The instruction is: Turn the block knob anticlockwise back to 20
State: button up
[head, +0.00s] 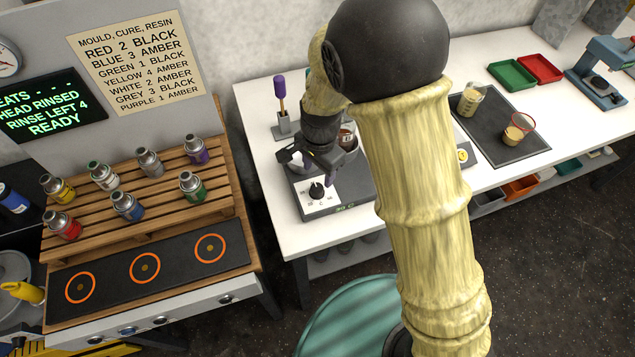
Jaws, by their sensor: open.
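The block knob (317,190) is a small black knob on a white dial plate, on the front of a dark block unit (350,190) on the white table. The dial marks are too small to read, so I cannot tell the knob's setting. I cannot tell whether a finger touches the knob. My arm hides the right part of the block.
A jar with dark contents (346,137) stands close behind my gripper. A purple-handled tool (280,100) stands in a holder to the left. A dark mat (500,135) with beakers lies to the right. A wooden rack (140,190) with several small cans is at left.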

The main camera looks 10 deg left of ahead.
aim_at(317, 187)
notch_tip(317, 187, down, 7)
jog(key=shift+a+r+p, duration=0.1)
jog(key=shift+a+p, duration=0.05)
jog(key=shift+p, duration=0.15)
jog(key=c, duration=1)
